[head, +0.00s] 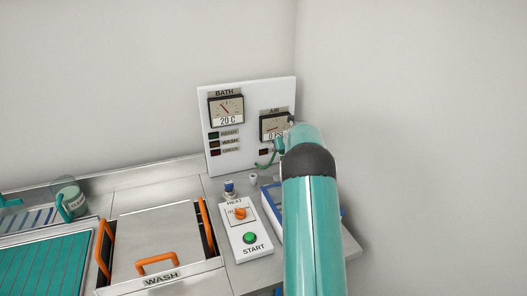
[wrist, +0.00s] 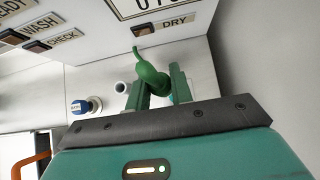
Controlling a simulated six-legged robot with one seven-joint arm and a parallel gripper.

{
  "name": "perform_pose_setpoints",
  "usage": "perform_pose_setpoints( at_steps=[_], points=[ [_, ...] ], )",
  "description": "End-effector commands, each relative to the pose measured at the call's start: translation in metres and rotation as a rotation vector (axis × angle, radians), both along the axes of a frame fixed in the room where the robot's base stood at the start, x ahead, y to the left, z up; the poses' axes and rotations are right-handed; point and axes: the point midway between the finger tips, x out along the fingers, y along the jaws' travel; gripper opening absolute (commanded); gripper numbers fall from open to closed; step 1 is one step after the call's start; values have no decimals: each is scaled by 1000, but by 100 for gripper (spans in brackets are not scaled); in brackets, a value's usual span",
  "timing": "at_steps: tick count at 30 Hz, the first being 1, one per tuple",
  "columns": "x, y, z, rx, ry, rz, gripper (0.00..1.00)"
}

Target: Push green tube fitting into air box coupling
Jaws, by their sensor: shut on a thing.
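The green tube fitting (wrist: 153,78) is between the fingers of my gripper (wrist: 158,88) in the wrist view, with a curved green tail rising toward the panel. My gripper is shut on it. In the head view, my arm hides most of my gripper (head: 279,146), and the green tail (head: 266,163) shows below the AIR gauge. A short pale open-ended cylinder (wrist: 121,87) stands just left of my left finger; it also shows in the head view (head: 253,178). I cannot tell if it is the air box coupling. The fitting's lower end is hidden.
The white gauge panel (head: 222,161) stands behind, with BATH and AIR gauges. A blue-capped knob (wrist: 80,106) is to the left. The HEAT/START box (head: 249,251), WASH lid (head: 160,235) and a blue-edged tray (head: 270,197) lie in front. A wall is at right.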

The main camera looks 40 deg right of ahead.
Motion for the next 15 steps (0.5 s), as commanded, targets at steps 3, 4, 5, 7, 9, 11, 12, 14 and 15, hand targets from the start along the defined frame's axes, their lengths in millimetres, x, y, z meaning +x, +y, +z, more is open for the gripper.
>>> perform_pose_setpoints(
  at_steps=[3, 4, 5, 7, 9, 11, 12, 14, 15],
  points=[
    [-8, -12, 1, 1, -2, 0, 0],
    [-9, -13, 1, 1, -2, 1, 0],
    [-9, -13, 1, 1, -2, 1, 0],
    [-9, -13, 1, 0, -2, 2, 0],
    [-9, -13, 1, 0, -2, 2, 0],
    [-9, -13, 1, -1, -2, 1, 0],
    [-9, -13, 1, -1, -2, 1, 0],
    [-9, -13, 1, -1, -1, 2, 0],
    [-9, -13, 0, -1, -1, 2, 0]
  ],
)
